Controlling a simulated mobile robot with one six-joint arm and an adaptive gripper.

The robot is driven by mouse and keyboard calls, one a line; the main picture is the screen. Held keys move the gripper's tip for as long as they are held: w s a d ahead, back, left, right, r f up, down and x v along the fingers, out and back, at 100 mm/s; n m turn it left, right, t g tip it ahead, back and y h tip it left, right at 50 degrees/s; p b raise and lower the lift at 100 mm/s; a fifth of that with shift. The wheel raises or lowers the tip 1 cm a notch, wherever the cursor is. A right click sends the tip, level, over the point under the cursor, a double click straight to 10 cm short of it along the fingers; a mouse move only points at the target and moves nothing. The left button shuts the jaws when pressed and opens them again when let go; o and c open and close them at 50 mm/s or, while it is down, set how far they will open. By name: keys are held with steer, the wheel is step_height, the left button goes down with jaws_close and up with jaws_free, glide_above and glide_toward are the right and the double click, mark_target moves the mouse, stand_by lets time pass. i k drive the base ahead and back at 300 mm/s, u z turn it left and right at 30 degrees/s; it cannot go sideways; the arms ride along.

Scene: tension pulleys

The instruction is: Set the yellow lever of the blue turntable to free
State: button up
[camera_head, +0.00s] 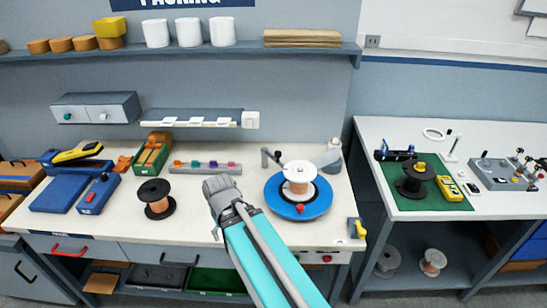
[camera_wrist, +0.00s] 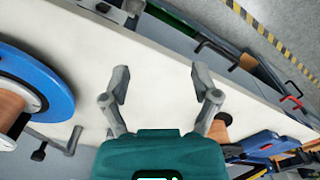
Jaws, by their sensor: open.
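The blue turntable (camera_head: 298,208) sits on the right half of the white bench and bears a white spool with copper wire (camera_head: 298,178). Its blue rim also shows at the left of the wrist view (camera_wrist: 55,75). A yellow lever (camera_head: 357,228) stands at the bench's front right corner, right of the turntable; I cannot make it out in the wrist view. My gripper (camera_wrist: 160,80) is open and empty above bare bench, left of the turntable and apart from it. In the head view my arm hides its fingers.
A black spool with copper wire (camera_head: 156,198) stands left of my gripper. A dark knobbed arm (camera_head: 271,158) stands behind the turntable. Blue tool boxes (camera_head: 60,193) lie at the far left. Drawers with handles are below the front edge. A second bench is at right.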

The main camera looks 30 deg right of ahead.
mark_target(361, 232)
steer(key=z, duration=1.5)
steer(key=k, duration=0.2)
steer(key=z, duration=0.05)
